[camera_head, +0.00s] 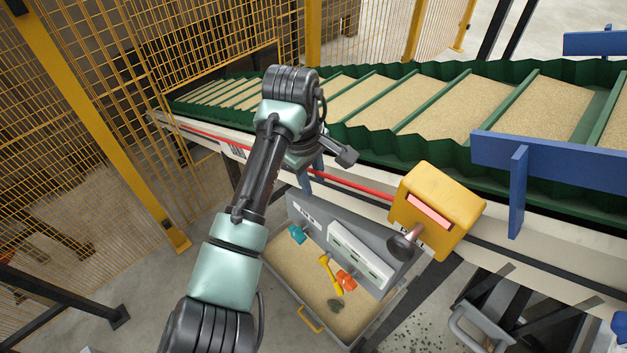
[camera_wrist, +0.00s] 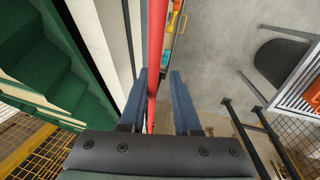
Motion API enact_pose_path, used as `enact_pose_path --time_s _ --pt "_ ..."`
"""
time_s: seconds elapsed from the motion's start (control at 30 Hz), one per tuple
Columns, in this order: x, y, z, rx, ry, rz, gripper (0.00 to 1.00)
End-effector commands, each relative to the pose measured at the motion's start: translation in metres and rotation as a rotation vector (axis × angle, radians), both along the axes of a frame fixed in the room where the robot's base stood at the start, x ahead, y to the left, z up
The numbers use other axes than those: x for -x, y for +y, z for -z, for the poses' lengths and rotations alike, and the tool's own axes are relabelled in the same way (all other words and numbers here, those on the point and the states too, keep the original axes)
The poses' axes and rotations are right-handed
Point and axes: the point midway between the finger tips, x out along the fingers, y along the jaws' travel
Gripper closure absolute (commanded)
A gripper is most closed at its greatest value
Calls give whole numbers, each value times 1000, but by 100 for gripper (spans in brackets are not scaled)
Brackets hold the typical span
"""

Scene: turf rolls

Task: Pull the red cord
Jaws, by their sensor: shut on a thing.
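The red cord (camera_head: 350,182) runs along the near side of the conveyor, from the far left to a yellow switch box (camera_head: 436,210) at the right. My gripper (camera_head: 308,186) is at the cord, left of the yellow box, with its fingers partly hidden by my wrist. In the wrist view the cord (camera_wrist: 157,40) passes lengthwise between the two blue fingers of my gripper (camera_wrist: 158,90). The gripper is shut on the cord. The exact contact is hard to make out.
The green-sided conveyor (camera_head: 365,126) carries sandy-coloured slabs behind the cord. A blue bracket (camera_head: 517,190) stands right of the box. Below is a grey tray (camera_head: 290,278) with coloured tools. Yellow mesh fencing (camera_head: 95,90) is at the left.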

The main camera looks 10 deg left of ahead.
Motion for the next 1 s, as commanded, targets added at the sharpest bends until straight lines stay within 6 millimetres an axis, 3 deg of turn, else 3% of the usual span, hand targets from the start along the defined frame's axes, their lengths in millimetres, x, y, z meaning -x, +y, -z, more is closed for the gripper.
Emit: enact_pose_path --time_s 0.37,0.5,0.67,1.0 --pt "11 8 -85 -5 -4 -2 76" --pt "15 10 -106 -5 -3 -2 76" --pt "17 9 -115 -3 -1 -1 76" --pt "17 9 -115 -1 0 1 76"
